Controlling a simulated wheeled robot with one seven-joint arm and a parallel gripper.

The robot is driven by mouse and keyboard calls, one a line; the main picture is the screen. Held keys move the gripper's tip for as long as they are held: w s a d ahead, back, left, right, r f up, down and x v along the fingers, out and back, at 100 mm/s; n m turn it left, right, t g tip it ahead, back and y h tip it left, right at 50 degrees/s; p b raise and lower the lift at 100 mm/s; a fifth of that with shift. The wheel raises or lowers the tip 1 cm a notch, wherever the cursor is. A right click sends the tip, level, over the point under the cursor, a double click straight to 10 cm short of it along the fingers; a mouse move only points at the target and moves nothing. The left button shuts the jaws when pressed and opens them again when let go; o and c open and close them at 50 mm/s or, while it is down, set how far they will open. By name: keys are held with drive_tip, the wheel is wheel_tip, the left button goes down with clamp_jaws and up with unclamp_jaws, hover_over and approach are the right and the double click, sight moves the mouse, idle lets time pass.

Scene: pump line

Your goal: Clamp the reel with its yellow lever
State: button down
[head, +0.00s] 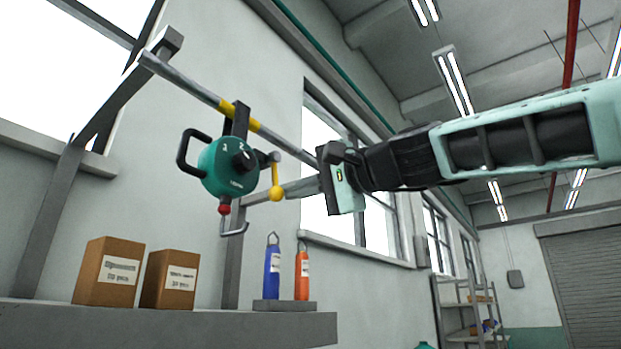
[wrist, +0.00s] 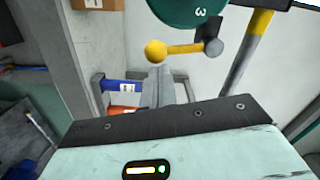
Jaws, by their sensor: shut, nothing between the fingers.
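The reel (head: 222,170) is a teal round body with a black handle and number marks, hung by a black bracket from a slanting grey bar. Its yellow lever (head: 275,178) hangs down from a grey pivot on the reel's right side and ends in a yellow ball. In the wrist view the lever (wrist: 183,49) lies across the top, the ball just beyond my fingertips. My gripper (head: 288,189) comes from the right with its grey fingers shut and empty, close to the ball. I cannot tell whether they touch it.
The grey bar (head: 195,90) carries yellow bands. A red knob (head: 225,209) and a hook hang under the reel. Below, a grey shelf (head: 170,325) carries two cardboard boxes (head: 108,272), a blue bottle (head: 272,270) and an orange bottle (head: 302,274). The space right of the lever holds my arm.

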drive_tip(key=shift+s+a+f+b, duration=0.2)
drive_tip(key=shift+s+a+b, duration=0.1)
drive_tip(key=shift+s+a, duration=0.1)
drive_tip(key=shift+w+d, duration=0.1)
idle(0.5)
